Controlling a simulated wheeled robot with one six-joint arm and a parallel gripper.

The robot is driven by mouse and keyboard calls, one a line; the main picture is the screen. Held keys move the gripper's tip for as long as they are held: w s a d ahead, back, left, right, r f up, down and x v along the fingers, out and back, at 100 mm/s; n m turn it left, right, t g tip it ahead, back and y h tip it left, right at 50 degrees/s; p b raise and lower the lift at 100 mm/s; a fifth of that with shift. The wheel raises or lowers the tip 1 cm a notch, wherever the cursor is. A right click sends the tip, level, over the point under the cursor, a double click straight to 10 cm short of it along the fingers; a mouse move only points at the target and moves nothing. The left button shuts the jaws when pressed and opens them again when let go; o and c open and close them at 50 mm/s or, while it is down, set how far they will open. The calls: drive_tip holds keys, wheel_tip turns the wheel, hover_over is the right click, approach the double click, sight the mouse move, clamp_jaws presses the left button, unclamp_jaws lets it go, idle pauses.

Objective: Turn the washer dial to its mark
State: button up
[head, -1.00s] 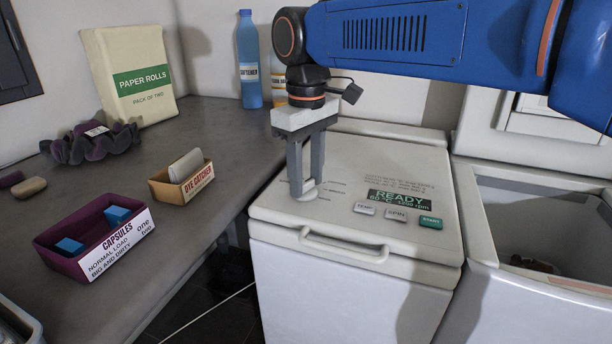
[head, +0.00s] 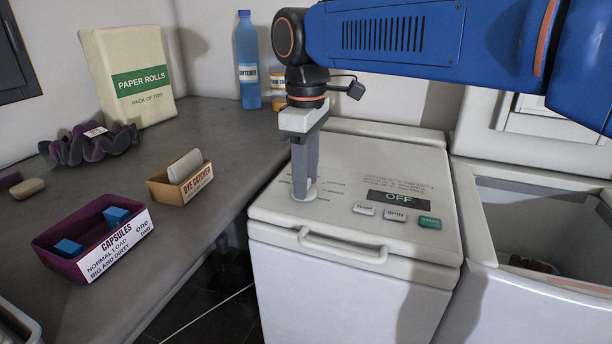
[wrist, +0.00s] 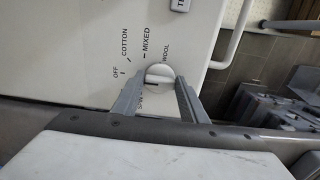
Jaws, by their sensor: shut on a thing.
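The washer (head: 345,262) is the closed white toploader in the head view, with its panel on top. Its round pale dial (wrist: 159,73) sits between my fingers in the wrist view, ringed by the printed words OFF, COTTON, MIXED, WOOL and a partly hidden one. My gripper (head: 305,185) points straight down and is shut on the dial, a finger on each side. Its fingers flank the dial in the wrist view. The washer's display (head: 397,198) reads OFF.
Three buttons (head: 396,215) lie below the display, right of my gripper. A second toploader (head: 480,240) stands open at the right. The grey counter (head: 215,140) at the left holds a capsules box (head: 75,262), a dye catcher box (head: 160,190), paper rolls and bottles.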

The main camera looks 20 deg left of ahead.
drive_tip(key=o, duration=1)
drive_tip(key=shift+o, duration=0.2)
wheel_tip(320, 180, up, 17)
drive_tip(key=shift+r, duration=0.2)
